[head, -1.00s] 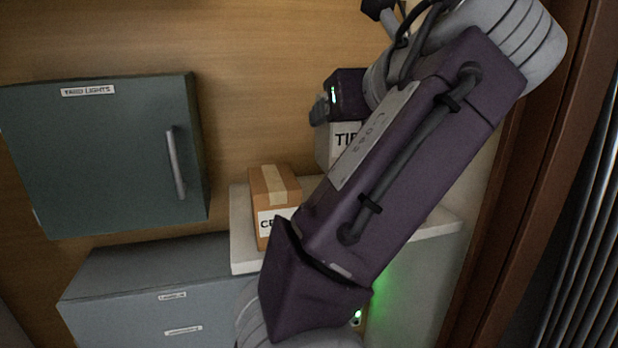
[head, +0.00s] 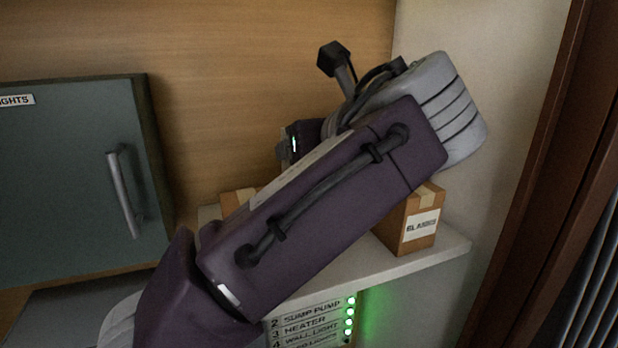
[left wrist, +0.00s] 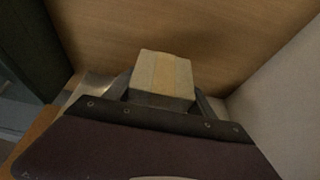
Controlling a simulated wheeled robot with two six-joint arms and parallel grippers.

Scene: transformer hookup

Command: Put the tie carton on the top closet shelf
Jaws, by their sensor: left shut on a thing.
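In the head view my left arm hides the carton, and only part of the dark gripper body (head: 300,142) shows behind the arm. The white top shelf (head: 430,252) lies below and around the arm. I cannot tell whether the carton touches the shelf. My right gripper is not in view.
A brown labelled carton (head: 420,222) stands at the shelf's right. Another brown carton (head: 235,199) at its left is mostly hidden by my arm. A green cabinet (head: 70,180) with a handle hangs at left. A panel with green lights (head: 315,320) is below the shelf.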

